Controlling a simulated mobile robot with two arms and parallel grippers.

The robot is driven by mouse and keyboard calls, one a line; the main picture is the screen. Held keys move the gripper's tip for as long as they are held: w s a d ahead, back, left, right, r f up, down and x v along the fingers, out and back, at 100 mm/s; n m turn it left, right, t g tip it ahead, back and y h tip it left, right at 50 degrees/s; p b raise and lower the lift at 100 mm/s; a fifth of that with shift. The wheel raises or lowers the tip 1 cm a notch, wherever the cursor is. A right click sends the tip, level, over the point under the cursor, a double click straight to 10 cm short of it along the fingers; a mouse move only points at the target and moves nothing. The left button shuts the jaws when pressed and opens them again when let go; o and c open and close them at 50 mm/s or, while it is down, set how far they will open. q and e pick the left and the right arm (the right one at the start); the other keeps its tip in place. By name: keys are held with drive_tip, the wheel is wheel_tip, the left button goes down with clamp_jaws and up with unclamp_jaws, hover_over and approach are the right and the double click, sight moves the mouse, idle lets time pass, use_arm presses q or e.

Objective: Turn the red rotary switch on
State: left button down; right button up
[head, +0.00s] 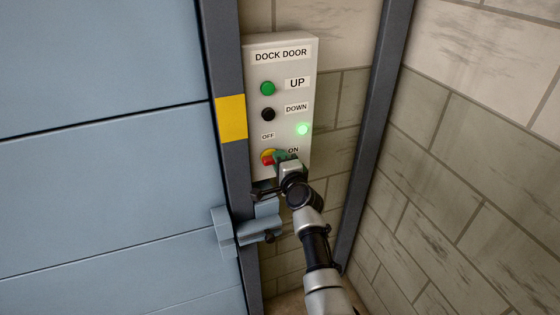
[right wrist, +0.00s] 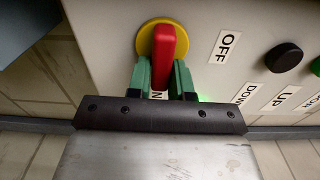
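The red rotary switch (head: 266,160) sits on a round yellow plate low on the grey DOCK DOOR panel (head: 306,60). In the right wrist view the red knob (right wrist: 164,48) lies nearly upright in the picture, its lower end toward the partly hidden ON label. The OFF label (right wrist: 225,46) is to its right. My right gripper (head: 279,156) is at the switch. Its green fingers, seen in the right wrist view (right wrist: 162,78), lie one on each side of the knob, close against it. A green lamp (head: 303,128) on the panel is lit. My left gripper is out of view.
A green UP button (head: 267,88) and a black DOWN button (head: 268,114) are above the switch. A blue door (head: 100,170) with a dark frame and a blue-grey latch (head: 240,228) stands left. A dark post (head: 372,130) and block wall are right.

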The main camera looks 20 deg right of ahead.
drive_tip(key=o, duration=0.4)
drive_tip(key=s+p, duration=0.2)
drive_tip(key=s, duration=0.3)
drive_tip(key=s+p, duration=0.2)
drive_tip(key=s, duration=0.4)
drive_tip(key=shift+d, duration=0.2)
drive_tip(key=shift+w+f, duration=0.1)
